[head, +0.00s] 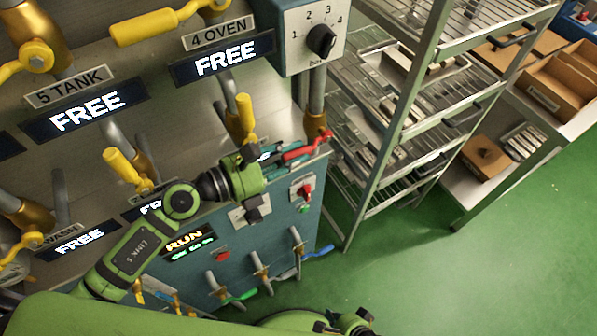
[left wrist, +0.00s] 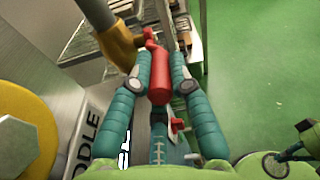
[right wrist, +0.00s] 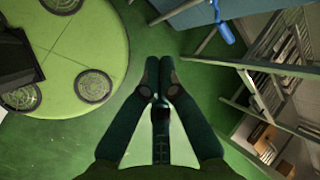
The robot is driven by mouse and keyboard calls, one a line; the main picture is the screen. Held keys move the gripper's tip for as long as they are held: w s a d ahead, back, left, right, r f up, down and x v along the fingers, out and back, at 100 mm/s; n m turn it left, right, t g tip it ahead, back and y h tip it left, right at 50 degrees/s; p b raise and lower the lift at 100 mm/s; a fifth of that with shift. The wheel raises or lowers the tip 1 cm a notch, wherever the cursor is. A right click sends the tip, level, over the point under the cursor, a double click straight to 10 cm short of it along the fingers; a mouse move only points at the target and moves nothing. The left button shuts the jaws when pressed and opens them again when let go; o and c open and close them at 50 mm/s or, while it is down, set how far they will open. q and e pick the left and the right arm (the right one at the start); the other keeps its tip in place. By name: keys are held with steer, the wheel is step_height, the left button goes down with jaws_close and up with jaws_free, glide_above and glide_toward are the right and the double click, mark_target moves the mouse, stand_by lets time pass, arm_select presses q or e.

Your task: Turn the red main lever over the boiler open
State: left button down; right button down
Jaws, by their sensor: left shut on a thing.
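The red main lever (head: 308,148) sits on a brass valve at the right end of the blue-grey panel in the head view. In the left wrist view the lever (left wrist: 160,82) lies lengthwise between the two teal fingers of my left gripper (left wrist: 162,66), joined at its far end to the brass valve body (left wrist: 120,45). My left gripper (head: 284,154) is shut on the lever's red handle. My right gripper (right wrist: 159,68) has its fingertips together over the green floor, with nothing seen between them. Its fingers are not clear in the head view.
A dial box (head: 310,38) and a pipe stand just above the lever. Yellow levers (head: 246,118) and lit FREE signs (head: 88,110) fill the left. A wire rack (head: 385,130) stands close on the right. Open green floor (head: 430,270) lies at the lower right.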

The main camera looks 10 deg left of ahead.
arm_select(q)
steer(key=shift+r, duration=0.15)
arm_select(e)
steer(key=w+a+r+m+t+y, duration=0.2)
steer(key=w+r+m+t, duration=0.3)
steer(key=r, duration=0.6)
steer(key=w+a+r+m+t+y, duration=0.25)
steer(key=r+m, duration=0.45)
steer(key=r, duration=0.4)
steer(key=w+a+r+m+t+y, duration=0.15)
steer(key=w+r+m, duration=0.35)
steer(key=r, duration=0.6)
arm_select(q)
steer(key=shift+w, duration=0.1)
arm_select(e)
steer(key=w+a+r, duration=0.4)
steer(key=w+a, duration=0.1)
steer(key=w, duration=0.3)
steer(key=shift+w+a+r+t, duration=0.15)
steer(key=shift+r+t, duration=0.15)
steer(key=shift+t, duration=0.1)
steer(key=shift+w+r+m, duration=0.1)
steer(key=shift+r+m, duration=0.2)
steer(key=shift+r, duration=0.5)
